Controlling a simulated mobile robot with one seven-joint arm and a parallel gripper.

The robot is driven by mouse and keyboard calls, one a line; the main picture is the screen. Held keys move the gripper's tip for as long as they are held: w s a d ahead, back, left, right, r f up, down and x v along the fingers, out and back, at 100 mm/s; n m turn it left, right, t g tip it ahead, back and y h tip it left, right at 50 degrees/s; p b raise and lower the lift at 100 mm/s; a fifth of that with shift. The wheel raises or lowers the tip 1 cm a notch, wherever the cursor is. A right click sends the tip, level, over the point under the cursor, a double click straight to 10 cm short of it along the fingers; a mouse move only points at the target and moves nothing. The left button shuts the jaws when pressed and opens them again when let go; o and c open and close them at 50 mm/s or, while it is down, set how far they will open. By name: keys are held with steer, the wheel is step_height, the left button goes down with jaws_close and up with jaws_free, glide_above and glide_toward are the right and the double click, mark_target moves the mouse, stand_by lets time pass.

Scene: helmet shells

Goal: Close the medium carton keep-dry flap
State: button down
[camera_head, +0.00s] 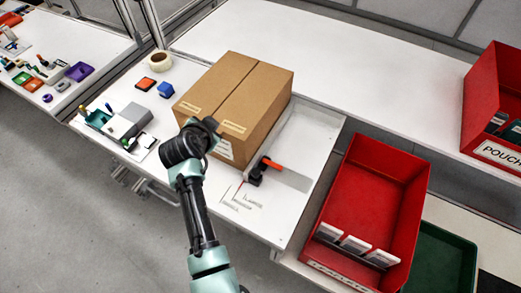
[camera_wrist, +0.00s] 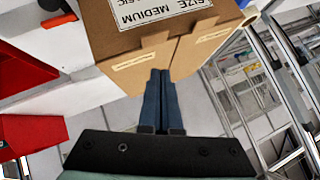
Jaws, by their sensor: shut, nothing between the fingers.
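The brown carton (camera_head: 240,88) stands on the white bench, with a seam running along its top. In the wrist view the carton (camera_wrist: 105,40) carries a white label (camera_wrist: 160,8) reading "SIZE MEDIUM". Two flap parts lie either side of the seam, each with a pale strip, left (camera_wrist: 134,62) and right (camera_wrist: 214,32); their print is too small to read. They look folded down flat. My gripper (camera_wrist: 160,73) is shut and empty, its fingertips over the carton's edge at the seam; contact cannot be told. In the head view my gripper (camera_head: 207,125) is at the carton's near edge.
A tape dispenser with an orange handle (camera_head: 270,164) lies right of the carton. Red bins (camera_head: 372,190) stand further right.

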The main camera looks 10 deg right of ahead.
steer(key=f+b, duration=0.1)
steer(key=b, duration=0.1)
steer(key=w+a+f+n+g+h+b, duration=0.1)
steer(key=b, duration=0.1)
steer(key=a+f+g+h+b, duration=0.1)
steer(key=f+b, duration=0.1)
steer(key=shift+w+n+b, duration=0.2)
steer(key=shift+n+b, duration=0.1)
steer(key=shift+b, duration=0.05)
stand_by(0.5)
